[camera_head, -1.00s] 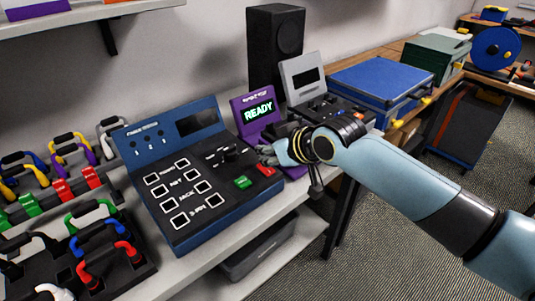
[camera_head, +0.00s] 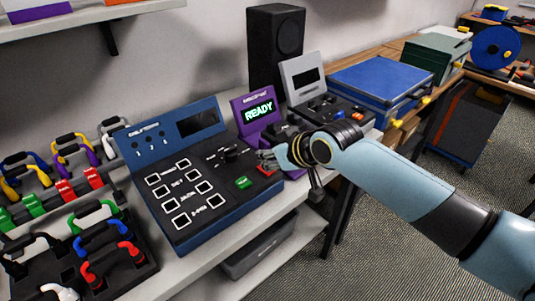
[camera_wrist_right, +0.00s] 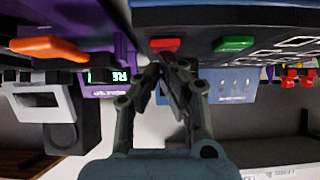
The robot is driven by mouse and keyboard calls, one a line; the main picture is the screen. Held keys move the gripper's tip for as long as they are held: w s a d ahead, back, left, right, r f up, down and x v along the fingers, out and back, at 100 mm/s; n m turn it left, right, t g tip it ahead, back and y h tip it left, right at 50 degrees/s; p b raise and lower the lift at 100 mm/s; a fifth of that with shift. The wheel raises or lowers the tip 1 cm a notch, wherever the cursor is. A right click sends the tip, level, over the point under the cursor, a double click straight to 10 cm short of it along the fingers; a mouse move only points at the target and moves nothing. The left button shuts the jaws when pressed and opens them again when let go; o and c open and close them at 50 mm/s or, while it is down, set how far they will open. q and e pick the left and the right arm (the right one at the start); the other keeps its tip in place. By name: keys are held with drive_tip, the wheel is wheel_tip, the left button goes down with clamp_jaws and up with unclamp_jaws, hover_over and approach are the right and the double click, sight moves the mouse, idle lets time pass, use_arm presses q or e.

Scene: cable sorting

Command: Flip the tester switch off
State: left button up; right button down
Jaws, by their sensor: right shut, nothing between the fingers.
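The blue cable tester (camera_head: 215,198) stands on the bench, with a dark screen, several white-framed sockets and a black knob. A green button (camera_head: 243,183) and a red switch (camera_head: 266,170) sit at its right front; they also show in the right wrist view as a green block (camera_wrist_right: 234,44) and a red block (camera_wrist_right: 165,44). My right gripper (camera_head: 265,157) is shut and empty, its tips close to the red switch; I cannot tell whether they touch. In the right wrist view its fingertips (camera_wrist_right: 174,66) are together just beside the red switch. My left gripper is not in view.
A black speaker (camera_head: 276,50) stands behind. Coloured cables on racks (camera_head: 100,250) fill the left.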

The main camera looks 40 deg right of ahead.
drive_tip(key=shift+s+p, duration=0.35)
drive_tip(key=shift+s, duration=0.25)
drive_tip(key=shift+r, duration=0.1)
drive_tip(key=shift+w+r+p, duration=0.1)
drive_tip(key=shift+r+p, duration=0.2)
drive_tip(key=shift+p, duration=0.05)
drive_tip(key=r+p, duration=0.4)
drive_tip(key=shift+w, duration=0.2)
drive_tip(key=r+v, duration=0.1)
drive_tip(key=v, duration=0.8)
drive_tip(key=shift+w+b, duration=0.2)
drive_tip(key=shift+b, duration=0.2)
drive_tip(key=shift+d+r, duration=0.1)
